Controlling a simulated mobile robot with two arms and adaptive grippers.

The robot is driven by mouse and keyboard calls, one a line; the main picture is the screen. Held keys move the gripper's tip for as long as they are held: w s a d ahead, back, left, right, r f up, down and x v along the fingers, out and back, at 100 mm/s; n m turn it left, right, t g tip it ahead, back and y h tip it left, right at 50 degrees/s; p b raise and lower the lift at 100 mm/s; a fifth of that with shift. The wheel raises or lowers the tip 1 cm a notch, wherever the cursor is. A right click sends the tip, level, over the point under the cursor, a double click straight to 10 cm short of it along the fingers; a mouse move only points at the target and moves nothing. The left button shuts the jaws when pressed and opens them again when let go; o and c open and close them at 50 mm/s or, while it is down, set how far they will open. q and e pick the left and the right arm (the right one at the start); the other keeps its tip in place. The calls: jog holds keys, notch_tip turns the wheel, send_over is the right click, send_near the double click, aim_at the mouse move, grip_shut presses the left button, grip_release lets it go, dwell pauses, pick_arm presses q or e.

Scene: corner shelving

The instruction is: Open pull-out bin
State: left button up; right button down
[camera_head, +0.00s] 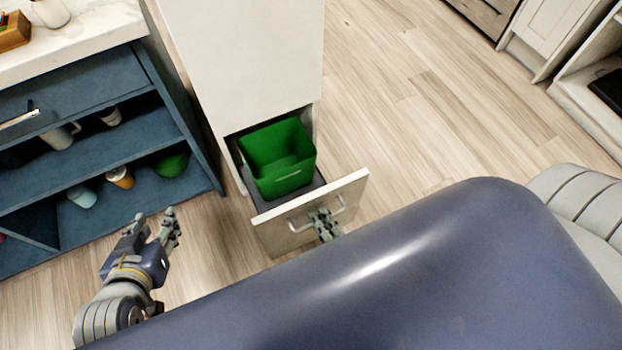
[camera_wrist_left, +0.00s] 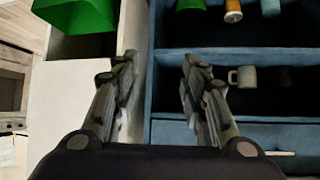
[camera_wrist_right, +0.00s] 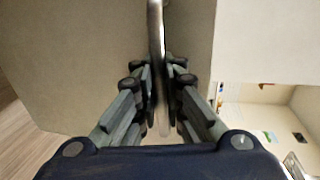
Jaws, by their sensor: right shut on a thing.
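The pull-out bin drawer (camera_head: 351,189) stands out from the white cabinet (camera_head: 245,62), with a green bin (camera_head: 277,160) inside it. The green bin also shows at the top left of the left wrist view (camera_wrist_left: 75,14). The drawer's bar handle (camera_head: 341,205) is on its front face. My right gripper (camera_head: 323,222) is at this handle; in the right wrist view its fingers (camera_wrist_right: 158,82) are closed around the bar (camera_wrist_right: 156,35). My left gripper (camera_head: 156,222) is open and empty, left of the drawer and in front of the blue shelving.
Blue shelving (camera_head: 95,162) at the left holds several cups and a green bowl (camera_head: 172,164), with a pale countertop (camera_head: 85,45) above. Wood floor (camera_head: 420,105) is free to the right of the drawer. My own arm covers much of the lower head view.

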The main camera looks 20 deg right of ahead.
pick_arm(q)
jog(key=shift+s+a+f+g, duration=0.3)
jog(key=shift+s+f+g, duration=0.3)
jog(key=shift+s+f, duration=0.25)
pick_arm(e)
jog(key=shift+s+r, duration=0.1)
jog(key=shift+s, duration=1.55)
pick_arm(q)
jog(key=shift+r, duration=0.1)
pick_arm(e)
jog(key=c, duration=1.7)
grip_release()
jog(key=s+r, duration=0.2)
jog(key=s, duration=1)
jog(key=shift+d+r, duration=0.15)
jog(key=shift+d, duration=0.1)
pick_arm(q)
jog(key=shift+s, duration=0.1)
